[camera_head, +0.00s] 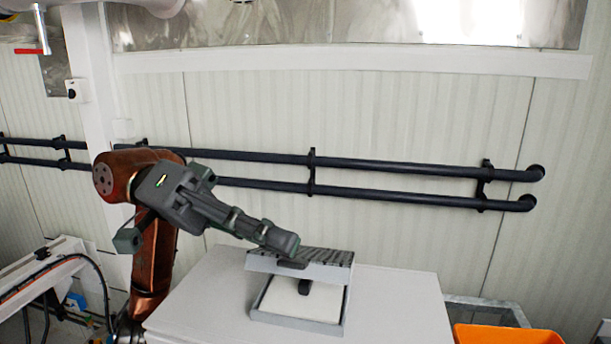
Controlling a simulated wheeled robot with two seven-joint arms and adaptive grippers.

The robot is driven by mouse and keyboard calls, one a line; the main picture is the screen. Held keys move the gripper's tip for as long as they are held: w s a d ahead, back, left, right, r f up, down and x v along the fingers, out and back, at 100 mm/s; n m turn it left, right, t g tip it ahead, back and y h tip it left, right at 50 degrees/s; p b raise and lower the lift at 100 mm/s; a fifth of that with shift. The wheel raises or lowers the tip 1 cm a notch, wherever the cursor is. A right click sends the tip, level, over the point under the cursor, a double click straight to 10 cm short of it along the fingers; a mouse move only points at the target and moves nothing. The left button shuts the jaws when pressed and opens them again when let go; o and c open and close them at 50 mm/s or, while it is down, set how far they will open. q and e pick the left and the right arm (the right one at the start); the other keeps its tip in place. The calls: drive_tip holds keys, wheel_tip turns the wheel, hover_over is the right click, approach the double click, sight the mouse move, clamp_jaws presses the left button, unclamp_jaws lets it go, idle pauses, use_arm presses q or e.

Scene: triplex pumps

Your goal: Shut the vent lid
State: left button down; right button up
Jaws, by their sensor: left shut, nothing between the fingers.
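The vent (345,312) is a small grey box with a pale inside, on top of a white cabinet. Its vent lid (328,270) is a grey panel with a dark ridged top; it stands raised above the frame, with a gap between them. My left gripper (290,262) is shut and empty. Its tip is at the lid's upper left part, overlapping it in the picture; I cannot tell whether it touches. A small dark piece (305,287) shows in the gap below the lid. My right gripper is not in view.
The white cabinet (400,310) has free top around the vent. An orange bin (505,335) stands at the lower right. Dark pipes (400,168) run along the panelled wall behind. A white frame with cables (45,265) is at the lower left.

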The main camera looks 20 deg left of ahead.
use_arm(q)
drive_tip(key=f+b, duration=0.1)
drive_tip(key=s+f, duration=0.1)
drive_tip(key=f+b, duration=0.1)
drive_tip(key=shift+s+f+b, duration=0.35)
drive_tip(key=shift+s, duration=0.05)
drive_tip(key=shift+s+f+m+b, duration=0.35)
drive_tip(key=shift+f+m+b, duration=0.25)
drive_tip(key=shift+f+m, duration=0.1)
